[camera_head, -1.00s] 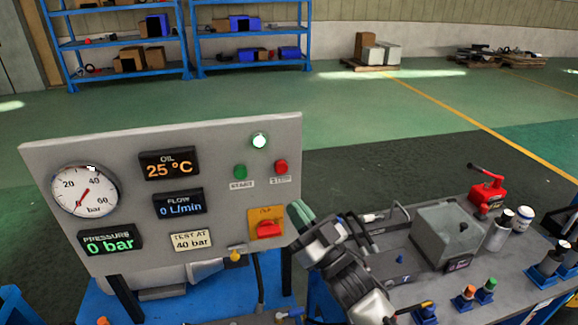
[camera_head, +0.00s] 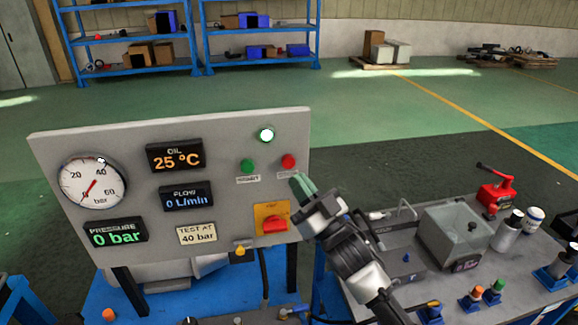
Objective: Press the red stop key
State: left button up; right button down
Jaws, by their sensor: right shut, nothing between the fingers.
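The red stop key (camera_head: 288,161) is a round button at the upper right of the grey panel (camera_head: 110,145). A small label sits under it, partly hidden by my right gripper. The green start key (camera_head: 247,166) is to its left. My right gripper (camera_head: 303,184) is shut and empty, with its green-tipped fingers pointing up and left. In the picture its tips are just below and right of the red key; a gap shows between them. My left gripper is not in view.
Below the keys is a red switch (camera_head: 275,224) on a yellow plate, close to my right gripper. A white lamp (camera_head: 266,135) glows above. At right, a bench carries a clear box (camera_head: 453,235), a red tool (camera_head: 495,188) and bottles.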

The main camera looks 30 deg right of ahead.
aim_at(288, 162)
jog(key=shift+w+d+b, duration=0.2)
jog(key=shift+w+d, duration=0.05)
jog(key=shift+w, duration=0.75)
jog(key=shift+w+d+b, duration=0.15)
jog(key=shift+w+d, duration=0.1)
jog(key=shift+w, duration=0.75)
jog(key=shift+w, duration=0.15)
dwell(0.4)
jog(key=shift+w+d, duration=0.15)
jog(key=shift+w, duration=0.1)
jog(key=shift+w+d, duration=0.1)
jog(key=shift+w, duration=0.35)
dwell(0.8)
jog(key=shift+s+a, duration=0.25)
jog(key=shift+s, duration=0.65)
